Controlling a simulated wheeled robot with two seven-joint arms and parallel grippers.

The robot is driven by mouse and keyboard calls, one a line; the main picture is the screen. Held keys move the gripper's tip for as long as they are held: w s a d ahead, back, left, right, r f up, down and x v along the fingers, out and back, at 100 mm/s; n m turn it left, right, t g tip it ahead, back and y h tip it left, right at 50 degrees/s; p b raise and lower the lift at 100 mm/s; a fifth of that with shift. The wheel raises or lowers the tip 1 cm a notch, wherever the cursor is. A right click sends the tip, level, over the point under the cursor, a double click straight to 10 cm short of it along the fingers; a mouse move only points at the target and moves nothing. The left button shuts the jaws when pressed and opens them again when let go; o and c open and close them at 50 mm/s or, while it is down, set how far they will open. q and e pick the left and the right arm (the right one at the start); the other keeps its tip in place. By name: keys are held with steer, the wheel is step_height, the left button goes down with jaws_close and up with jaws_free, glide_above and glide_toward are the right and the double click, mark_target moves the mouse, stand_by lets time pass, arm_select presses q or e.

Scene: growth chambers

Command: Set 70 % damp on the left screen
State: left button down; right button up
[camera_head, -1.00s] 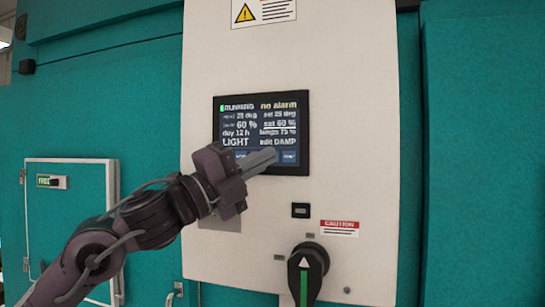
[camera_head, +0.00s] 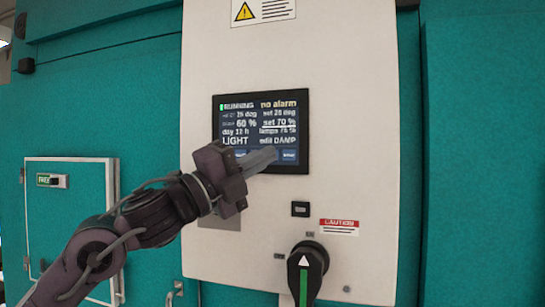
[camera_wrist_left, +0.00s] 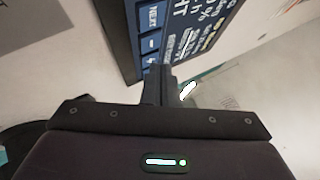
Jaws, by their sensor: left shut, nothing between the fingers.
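The screen (camera_head: 230,127) is set in a white panel and reads RUNNING, no alarm, 60 % on the left side, underlined "set 70 %" on the right, and "edit DAMP" below. A row of blue buttons runs along its bottom edge; the rightmost button (camera_head: 289,155) is visible and others are partly hidden by my gripper. My left gripper (camera_head: 274,153) is shut and empty, its fingertips at the lower part of the screen. In the left wrist view the shut fingers (camera_wrist_left: 158,72) are close to the screen's button row (camera_wrist_left: 150,43); I cannot tell whether they touch. My right gripper is not in view.
Below the screen are a small black switch (camera_head: 300,209), a caution label (camera_head: 339,227) and a black rotary handle (camera_head: 306,272) with a green stripe. A small teal door (camera_head: 70,220) with a green-labelled latch is at the left. A warning label (camera_head: 263,11) is above.

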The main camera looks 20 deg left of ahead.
arm_select(q)
steer(key=shift+s, duration=0.55)
steer(key=s+b, duration=0.2)
steer(key=s, duration=0.3)
steer(key=shift+a, duration=0.1)
stand_by(0.6)
